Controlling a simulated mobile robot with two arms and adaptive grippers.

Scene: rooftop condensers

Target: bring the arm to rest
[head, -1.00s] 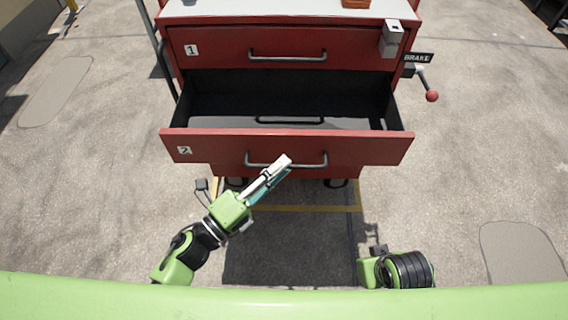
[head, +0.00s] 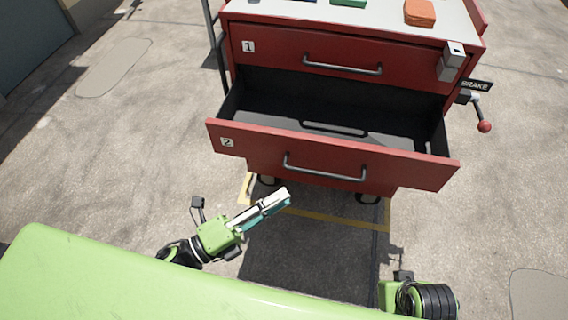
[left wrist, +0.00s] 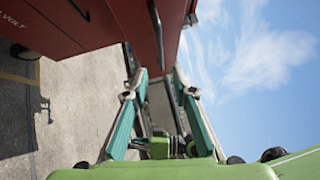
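My left arm reaches up from the lower left in the head view, with its left gripper (head: 288,194) just below and left of the handle (head: 326,168) of drawer 2. In the left wrist view its two teal-and-white fingers (left wrist: 159,70) stand apart, with a clear gap between the tips. The drawer front and its handle (left wrist: 155,30) rise beyond the fingertips. The gripper holds nothing that I can see. My right arm (head: 425,300) is folded low at the bottom right, and its fingers are not visible.
Drawer 1 (head: 290,52) is shut. A brake lever (head: 484,126) sticks out at the right. Orange (head: 420,12) and green (head: 349,2) blocks lie on top. Bare concrete lies left and right.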

